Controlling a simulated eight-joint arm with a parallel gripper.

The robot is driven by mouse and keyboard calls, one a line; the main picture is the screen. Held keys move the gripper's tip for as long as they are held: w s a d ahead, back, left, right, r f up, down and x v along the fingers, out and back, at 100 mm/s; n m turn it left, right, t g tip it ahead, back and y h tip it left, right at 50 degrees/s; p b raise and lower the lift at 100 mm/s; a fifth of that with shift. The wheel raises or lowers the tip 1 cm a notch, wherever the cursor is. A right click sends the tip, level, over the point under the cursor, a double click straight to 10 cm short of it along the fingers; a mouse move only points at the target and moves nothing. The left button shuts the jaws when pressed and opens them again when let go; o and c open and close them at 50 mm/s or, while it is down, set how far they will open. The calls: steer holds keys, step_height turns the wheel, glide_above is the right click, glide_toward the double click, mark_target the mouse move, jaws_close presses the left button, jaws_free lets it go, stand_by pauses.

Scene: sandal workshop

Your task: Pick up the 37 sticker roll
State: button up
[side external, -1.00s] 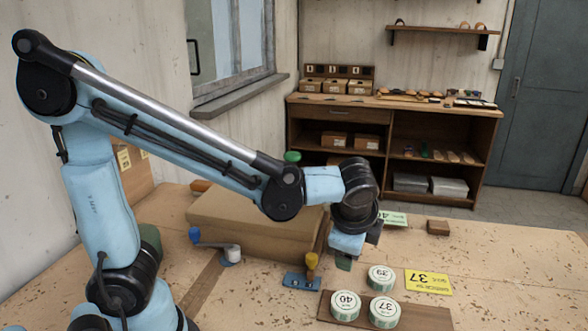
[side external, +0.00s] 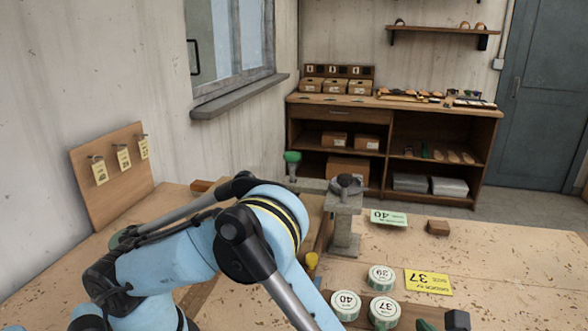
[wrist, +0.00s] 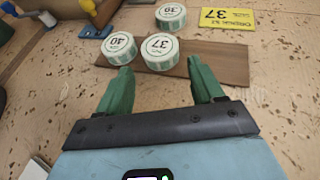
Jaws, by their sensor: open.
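The 37 sticker roll (side external: 384,311) is a short white-topped roll with a green printed side, lying flat on a brown board (wrist: 225,62). In the wrist view the 37 roll (wrist: 160,54) is ahead of my gripper (wrist: 160,76), roughly between the lines of its two green fingers. The fingers are open and empty, apart from the roll. The 40 roll (side external: 345,305) sits close on its left, also on the board. The 39 roll (side external: 381,278) stands just behind them. My gripper shows only partly at the bottom edge of the side view (side external: 441,322).
A yellow 37 card (side external: 428,282) lies right of the rolls. A green 40 card (side external: 388,218) and a small brown block (side external: 438,228) lie further back. A grey post-like fixture (side external: 345,215) stands behind the rolls. The table right of the yellow card is mostly clear.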

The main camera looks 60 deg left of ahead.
mark_target(388, 313)
steer(key=shift+x, duration=3.7)
steer(key=c, duration=0.7)
